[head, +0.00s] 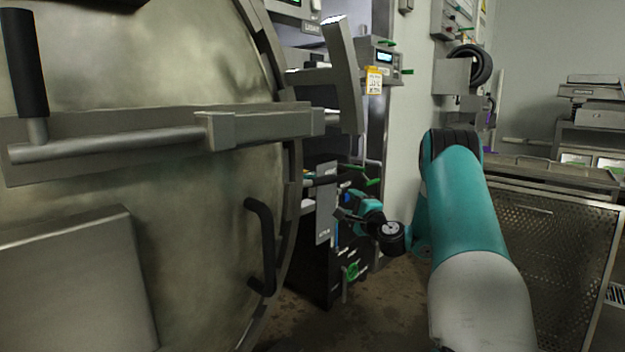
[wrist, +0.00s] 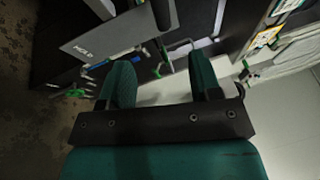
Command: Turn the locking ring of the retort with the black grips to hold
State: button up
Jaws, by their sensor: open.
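The retort's big round metal door (head: 200,230) fills the left of the head view. The locking ring (head: 285,185) shows as the darker curved band at its right edge. A black grip (head: 262,246), shaped like a bow, stands at the lower right by the ring. Another black grip (head: 24,62) stands upright on a bar at the upper left. My gripper (head: 350,205) is right of the ring, partly hidden by my own wrist, and apart from both these grips. In the wrist view its two teal fingers (wrist: 161,76) are spread with nothing held between them.
A grey plate (wrist: 108,32) with small lettering and a dark cabinet (wrist: 200,25) lie beyond my fingers. Several green-tipped handles (head: 373,182) stick out there. A metal bar (head: 344,75) juts out above. A perforated metal panel (head: 550,250) stands at right. Some floor (head: 385,300) is clear.

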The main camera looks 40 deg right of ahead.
aim_at(325, 183)
jog(key=p+x, duration=0.1)
jog(key=x, duration=1.6)
jog(key=shift+w+r+p, duration=0.1)
jog(key=shift+w+p, duration=0.25)
jog(key=shift+w, duration=0.05)
jog(key=shift+c, duration=0.5)
grip_shut()
